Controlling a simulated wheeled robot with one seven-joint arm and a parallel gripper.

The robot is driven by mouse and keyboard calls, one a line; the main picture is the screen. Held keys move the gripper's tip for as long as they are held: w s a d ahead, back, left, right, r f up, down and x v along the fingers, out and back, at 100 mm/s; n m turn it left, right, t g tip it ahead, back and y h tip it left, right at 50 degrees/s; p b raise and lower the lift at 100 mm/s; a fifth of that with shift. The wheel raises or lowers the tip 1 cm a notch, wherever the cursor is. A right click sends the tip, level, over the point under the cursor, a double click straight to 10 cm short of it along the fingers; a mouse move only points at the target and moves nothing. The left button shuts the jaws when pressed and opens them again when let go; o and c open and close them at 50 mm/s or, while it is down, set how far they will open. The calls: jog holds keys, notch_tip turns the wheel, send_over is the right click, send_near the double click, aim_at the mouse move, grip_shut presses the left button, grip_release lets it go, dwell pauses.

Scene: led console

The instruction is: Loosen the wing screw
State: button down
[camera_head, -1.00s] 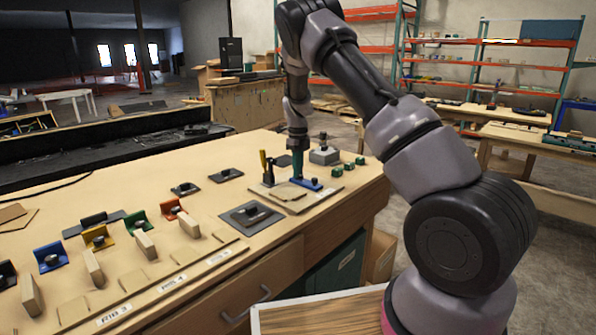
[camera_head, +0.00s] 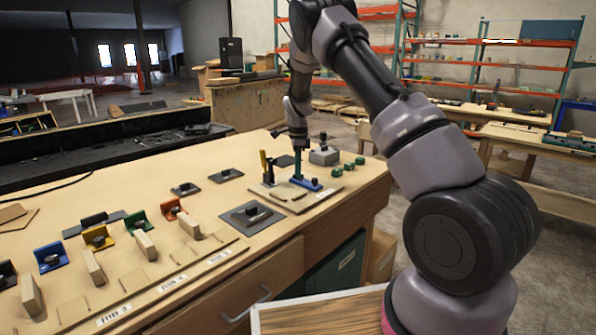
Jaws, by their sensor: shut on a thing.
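My gripper (camera_head: 298,147) points down over a small pale board (camera_head: 285,200) on the bench. It is shut on a slim teal upright piece (camera_head: 298,166). The foot of this piece reaches the blue bar (camera_head: 308,185) on the board; I cannot tell whether they touch. A small dark knob (camera_head: 315,181) sits on the bar, right of the teal piece. The wing screw cannot be told apart for certain at this size. A yellow-and-black upright part (camera_head: 265,167) stands just left of the gripper.
A grey block with a knob (camera_head: 324,156) and several green cubes (camera_head: 348,167) stand behind and right of the board. A dark plate with a knob (camera_head: 251,214) lies in front left. Coloured brackets (camera_head: 98,238) and wooden blocks line the bench's left part.

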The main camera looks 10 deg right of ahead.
jog(key=n, duration=0.6)
jog(key=shift+f+n, duration=0.1)
jog(key=shift+n, duration=0.2)
jog(key=n, duration=0.6)
jog(key=shift+s, duration=0.1)
jog(key=n, duration=0.6)
jog(key=shift+n, duration=0.3)
jog(key=n, duration=0.7)
jog(key=shift+f, duration=0.1)
jog(key=c, duration=0.9)
grip_release()
jog(key=shift+o, duration=0.2)
